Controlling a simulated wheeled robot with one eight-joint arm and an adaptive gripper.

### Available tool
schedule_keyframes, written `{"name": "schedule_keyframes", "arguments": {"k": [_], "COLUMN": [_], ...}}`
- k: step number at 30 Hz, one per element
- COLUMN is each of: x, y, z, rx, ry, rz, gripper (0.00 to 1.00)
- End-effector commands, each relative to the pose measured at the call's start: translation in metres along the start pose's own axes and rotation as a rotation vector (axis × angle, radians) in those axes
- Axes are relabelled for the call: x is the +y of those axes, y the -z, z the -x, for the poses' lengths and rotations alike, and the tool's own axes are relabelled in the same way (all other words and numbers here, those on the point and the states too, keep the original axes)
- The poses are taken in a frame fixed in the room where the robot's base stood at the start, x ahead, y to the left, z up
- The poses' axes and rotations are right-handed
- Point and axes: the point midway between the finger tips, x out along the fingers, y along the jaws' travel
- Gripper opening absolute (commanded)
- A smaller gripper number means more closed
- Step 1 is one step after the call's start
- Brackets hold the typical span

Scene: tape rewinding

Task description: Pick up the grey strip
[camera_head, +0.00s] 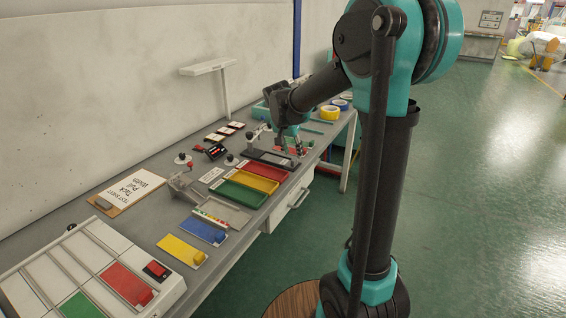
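My gripper (298,150) points down over the far part of the workbench (150,225). It is small in the picture, and I cannot tell whether its fingers are open or shut, or whether they touch anything. A long dark grey flat piece (268,158) lies on the bench just left of the gripper. I cannot single out a grey strip with certainty. A grey tray (240,219) with small coloured pieces along it lies nearer, well away from the gripper.
Red (264,171), yellow (256,181) and green (241,192) trays lie in a row. Nearer are a blue plate (203,231), a yellow plate (180,249) and a white panel (45,278). A clipboard (128,190) lies left. Tape rolls (329,112) stand behind the gripper.

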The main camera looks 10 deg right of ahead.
Motion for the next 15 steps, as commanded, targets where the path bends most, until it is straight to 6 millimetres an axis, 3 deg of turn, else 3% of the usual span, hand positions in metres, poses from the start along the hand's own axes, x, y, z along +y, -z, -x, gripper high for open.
{"name": "schedule_keyframes", "arguments": {"k": [9, 15], "x": [-0.004, -0.004], "y": [0.001, 0.000], "z": [-0.042, -0.048], "rx": [0.000, 0.000], "ry": [0.000, 0.000], "rz": [0.000, 0.000], "gripper": [0.38, 0.38]}}
